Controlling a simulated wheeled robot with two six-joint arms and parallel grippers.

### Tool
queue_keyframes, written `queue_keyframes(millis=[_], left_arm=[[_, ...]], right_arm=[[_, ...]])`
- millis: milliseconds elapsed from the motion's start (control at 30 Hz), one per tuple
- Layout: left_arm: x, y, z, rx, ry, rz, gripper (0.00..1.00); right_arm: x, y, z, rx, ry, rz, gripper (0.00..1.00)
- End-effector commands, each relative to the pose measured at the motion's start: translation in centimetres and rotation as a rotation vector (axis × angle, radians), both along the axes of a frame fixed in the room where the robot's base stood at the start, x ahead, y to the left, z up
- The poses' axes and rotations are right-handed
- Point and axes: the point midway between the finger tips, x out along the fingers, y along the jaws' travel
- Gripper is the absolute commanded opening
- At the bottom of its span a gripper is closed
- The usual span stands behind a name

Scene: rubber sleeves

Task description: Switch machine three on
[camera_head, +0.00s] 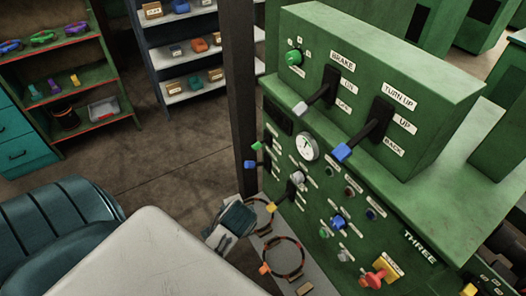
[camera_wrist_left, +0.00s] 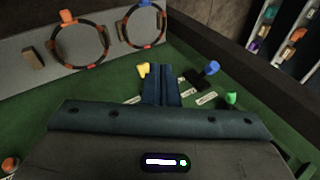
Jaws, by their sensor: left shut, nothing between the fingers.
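Machine three is a green console with a THREE plate (camera_head: 420,246) at its lower right. Its sloped front holds small knobs and levers, including a grey-knobbed lever (camera_head: 297,178), a yellow knob (camera_head: 271,207), a blue-tipped lever (camera_head: 249,164) and a green-tipped lever (camera_head: 257,146). A red knob (camera_head: 374,279) sits below a yellow part. My left gripper (camera_head: 246,207) is low at the front's left side. In the left wrist view its fingers (camera_wrist_left: 161,85) are shut and empty, with a yellow knob (camera_wrist_left: 143,69) just left and a blue knob (camera_wrist_left: 212,68) to the right. My right gripper is out of view.
Two big levers, one grey-tipped (camera_head: 301,108) and one blue-tipped (camera_head: 342,152), stick out from the upper box. A dark post (camera_head: 241,90) rises behind. Shelves (camera_head: 187,92) stand farther back.

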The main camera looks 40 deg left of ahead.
Motion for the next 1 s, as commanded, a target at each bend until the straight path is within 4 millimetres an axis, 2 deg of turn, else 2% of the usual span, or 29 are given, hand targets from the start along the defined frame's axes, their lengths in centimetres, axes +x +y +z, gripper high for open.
queue_keyframes(millis=[167,300,400,500,600,700,1000], left_arm=[[5.9,1.8,-0.5,0.254,0.079,-0.2,0.0],[12.2,2.9,-0.6,0.536,0.215,-0.431,0.0],[16.2,3.1,-0.1,0.721,0.331,-0.587,0.0],[19.1,3.0,0.5,0.855,0.426,-0.7,0.0],[20.8,2.9,1.0,0.936,0.489,-0.769,0.0],[21.4,2.8,1.2,0.972,0.517,-0.799,0.0],[21.5,2.9,1.2,0.976,0.521,-0.804,0.0]], right_arm=[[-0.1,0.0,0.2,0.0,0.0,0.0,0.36],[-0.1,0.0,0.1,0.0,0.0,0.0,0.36],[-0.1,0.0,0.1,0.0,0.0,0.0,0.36],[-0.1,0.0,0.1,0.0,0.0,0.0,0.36],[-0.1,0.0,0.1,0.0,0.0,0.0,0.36],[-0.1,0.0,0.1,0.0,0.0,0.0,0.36],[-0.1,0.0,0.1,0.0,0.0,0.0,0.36]])
